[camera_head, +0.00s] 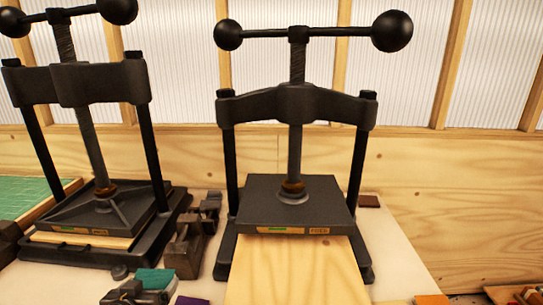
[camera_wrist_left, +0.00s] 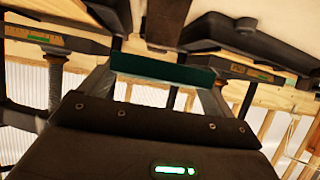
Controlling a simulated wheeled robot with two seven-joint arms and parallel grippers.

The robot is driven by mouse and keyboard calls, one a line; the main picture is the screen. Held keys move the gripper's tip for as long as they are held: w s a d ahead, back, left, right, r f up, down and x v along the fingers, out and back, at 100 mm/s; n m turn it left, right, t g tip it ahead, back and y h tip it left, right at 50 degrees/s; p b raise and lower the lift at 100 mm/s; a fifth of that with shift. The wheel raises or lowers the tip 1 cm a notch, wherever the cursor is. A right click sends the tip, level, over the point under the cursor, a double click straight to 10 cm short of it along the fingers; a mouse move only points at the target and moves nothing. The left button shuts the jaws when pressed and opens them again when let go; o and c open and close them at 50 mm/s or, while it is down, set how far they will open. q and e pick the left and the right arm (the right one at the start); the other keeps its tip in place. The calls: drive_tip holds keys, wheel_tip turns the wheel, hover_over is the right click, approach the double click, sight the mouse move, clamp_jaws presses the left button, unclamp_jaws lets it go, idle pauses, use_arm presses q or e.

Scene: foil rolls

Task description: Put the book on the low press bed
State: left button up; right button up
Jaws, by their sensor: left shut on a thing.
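The teal book (camera_head: 156,279) shows at the bottom of the head view, in front of the two presses. My left gripper (camera_head: 138,291) is shut on it. In the left wrist view the book (camera_wrist_left: 160,72) is a dark green strip between the two fingers. The left press (camera_head: 100,205) has its dark platen down close over a pale board (camera_head: 80,240). The right press (camera_head: 295,200) has a dark platen above a wide wooden board (camera_head: 295,272) that runs toward me. The held book is apart from both presses. My right gripper is out of view.
Dark metal blocks (camera_head: 185,250) stand between the presses. A green mat (camera_head: 25,195) lies at the far left. A purple item (camera_head: 192,300) is at the bottom edge. Small brown blocks lie at lower right. The pale table (camera_head: 400,260) has free room right of the right press.

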sight(173, 275)
use_arm(q)
drive_tip(key=w+d+r, duration=0.2)
drive_tip(key=w+d+r+b, duration=0.1)
drive_tip(key=w+r, duration=0.1)
drive_tip(key=shift+w+d, duration=0.2)
drive_tip(key=shift+d, duration=0.15)
drive_tip(key=w+d+r+m+h+b, duration=0.1)
drive_tip(key=w+d+r, duration=0.1)
drive_tip(key=d+r, duration=0.3)
wheel_tip(173, 275, up, 2)
drive_tip(key=shift+w, duration=0.3)
drive_tip(key=shift+d+f, duration=0.1)
drive_tip(key=shift+d, duration=0.05)
